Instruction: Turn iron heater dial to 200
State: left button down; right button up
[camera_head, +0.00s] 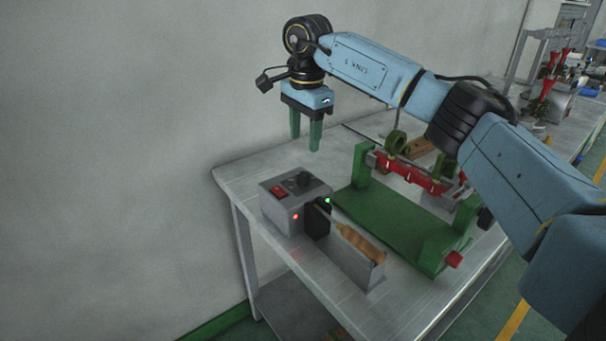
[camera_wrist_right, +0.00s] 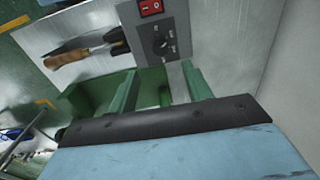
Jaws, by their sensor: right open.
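The iron heater (camera_head: 296,204) is a grey box near the left end of the metal table. Its black dial (camera_head: 302,179) is on the top face, beside a red switch (camera_head: 279,192). In the right wrist view the dial (camera_wrist_right: 160,45) shows past the fingertips, with the red switch (camera_wrist_right: 150,7) beyond it. The dial's markings are too small to read. My right gripper (camera_head: 306,147) points down, open and empty, above and behind the heater, apart from the dial. Its green fingers (camera_wrist_right: 155,85) show in the right wrist view. My left gripper is out of view.
A wooden-handled iron (camera_head: 360,241) rests in a grey holder (camera_head: 372,274) attached to the heater. A green fixture (camera_head: 400,222) with red clamps stands right of the heater. A wall (camera_head: 110,130) is at the left. The table's back left corner is clear.

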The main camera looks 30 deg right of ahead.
aim_at(303, 174)
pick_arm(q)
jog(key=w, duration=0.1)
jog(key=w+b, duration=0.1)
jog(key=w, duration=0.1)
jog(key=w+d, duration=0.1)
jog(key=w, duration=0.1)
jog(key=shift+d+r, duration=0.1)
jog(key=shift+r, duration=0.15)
pick_arm(e)
jog(key=f, duration=0.9)
jog(key=shift+w+f, duration=0.25)
jog(key=shift+f, duration=0.1)
jog(key=shift+c, duration=0.3)
